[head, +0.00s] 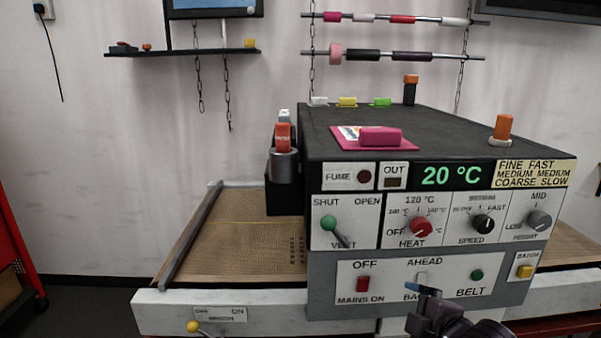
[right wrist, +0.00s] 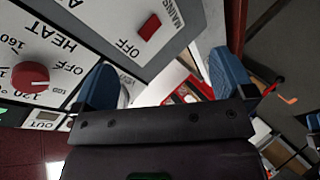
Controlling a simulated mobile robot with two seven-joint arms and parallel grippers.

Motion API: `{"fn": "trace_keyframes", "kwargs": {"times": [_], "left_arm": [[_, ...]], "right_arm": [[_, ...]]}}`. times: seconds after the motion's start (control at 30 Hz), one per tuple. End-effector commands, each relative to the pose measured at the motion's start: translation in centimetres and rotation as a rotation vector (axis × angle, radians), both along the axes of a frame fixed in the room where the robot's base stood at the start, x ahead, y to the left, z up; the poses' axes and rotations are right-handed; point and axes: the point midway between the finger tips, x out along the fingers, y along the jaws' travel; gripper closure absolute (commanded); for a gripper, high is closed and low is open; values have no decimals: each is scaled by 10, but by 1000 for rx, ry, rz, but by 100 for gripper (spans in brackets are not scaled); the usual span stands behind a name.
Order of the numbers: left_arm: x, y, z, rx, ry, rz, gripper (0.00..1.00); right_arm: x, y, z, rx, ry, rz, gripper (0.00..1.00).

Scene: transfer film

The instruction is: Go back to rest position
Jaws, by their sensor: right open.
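My right gripper (head: 430,293) is low in the head view, in front of the lower part of the machine's control panel (head: 350,268). It overlaps the lettering under the AHEAD switch (head: 422,277); I cannot tell whether it touches the panel. In the right wrist view its two blue fingers (right wrist: 164,82) are spread apart with nothing held between them. The red heat knob (right wrist: 30,76) and the red mains switch (right wrist: 148,27) show beyond the fingers. My left gripper is not in view.
The dark machine (head: 450,130) has a brown mesh belt (head: 235,240) running out to its left. A pink block on a sheet (head: 380,137) and small bottles (head: 502,127) stand on top. A shelf (head: 185,53) and rods of rolls (head: 395,55) are on the wall.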

Motion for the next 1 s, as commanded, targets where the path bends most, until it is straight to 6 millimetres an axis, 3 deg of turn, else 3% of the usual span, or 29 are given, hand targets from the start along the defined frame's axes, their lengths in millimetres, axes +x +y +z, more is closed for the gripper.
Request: {"fn": "trace_keyframes", "kwargs": {"times": [0.03,0.27,0.4,0.6,0.8,1.0], "left_arm": [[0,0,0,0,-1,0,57],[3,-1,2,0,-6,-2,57],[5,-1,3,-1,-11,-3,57],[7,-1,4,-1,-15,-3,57],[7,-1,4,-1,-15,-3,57],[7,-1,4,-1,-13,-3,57]], "right_arm": [[-9,-6,-25,70,35,-55,0],[-54,-32,-113,364,134,-308,0],[-95,-47,-163,526,180,-468,0],[-163,-66,-223,723,221,-683,0],[-212,-74,-254,838,234,-815,0],[-225,-76,-260,869,234,-848,0]]}}
